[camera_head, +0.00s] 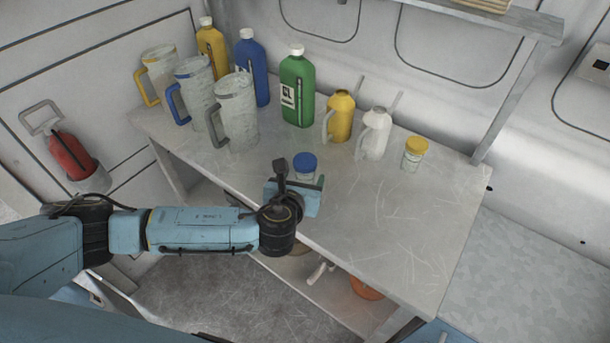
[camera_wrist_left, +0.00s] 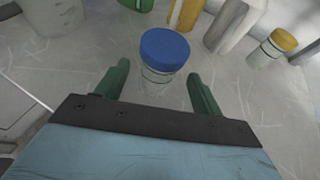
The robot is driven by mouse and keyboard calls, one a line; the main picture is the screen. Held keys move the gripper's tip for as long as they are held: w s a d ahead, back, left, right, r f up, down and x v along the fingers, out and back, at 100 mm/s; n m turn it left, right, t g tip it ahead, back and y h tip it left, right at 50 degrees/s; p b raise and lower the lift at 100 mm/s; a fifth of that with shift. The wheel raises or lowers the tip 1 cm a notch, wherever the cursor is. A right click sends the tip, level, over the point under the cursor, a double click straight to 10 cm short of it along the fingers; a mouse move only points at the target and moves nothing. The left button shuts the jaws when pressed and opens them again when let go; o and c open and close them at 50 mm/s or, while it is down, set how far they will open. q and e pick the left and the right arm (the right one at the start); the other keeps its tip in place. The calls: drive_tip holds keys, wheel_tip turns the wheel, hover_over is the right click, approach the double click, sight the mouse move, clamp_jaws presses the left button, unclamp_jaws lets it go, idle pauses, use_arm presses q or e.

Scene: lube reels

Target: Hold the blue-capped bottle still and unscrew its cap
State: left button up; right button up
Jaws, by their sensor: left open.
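The blue-capped bottle (camera_head: 305,162) stands upright near the front middle of the table, partly hidden by my left gripper in the head view. In the left wrist view its blue cap (camera_wrist_left: 165,50) and clear body (camera_wrist_left: 160,78) show just ahead of the fingers. My left gripper (camera_wrist_left: 162,88) is open, with one green finger to each side of the line to the bottle. I cannot tell whether either finger touches it. In the head view the left gripper (camera_head: 306,186) is at the table's front edge. My right gripper is not in view.
A yellow-capped jar (camera_head: 415,153) stands to the right. Behind are a white can (camera_head: 374,135), a yellow can (camera_head: 340,117) and a green bottle (camera_head: 297,90). A grey-handled jug (camera_head: 236,112) stands left. The table (camera_head: 375,225) is clear at front right.

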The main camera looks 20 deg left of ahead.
sight(303, 176)
use_arm(q)
drive_tip(key=x, duration=0.4)
drive_tip(key=shift+w, duration=0.1)
drive_tip(key=shift+c, duration=0.2)
drive_tip(key=c, duration=1)
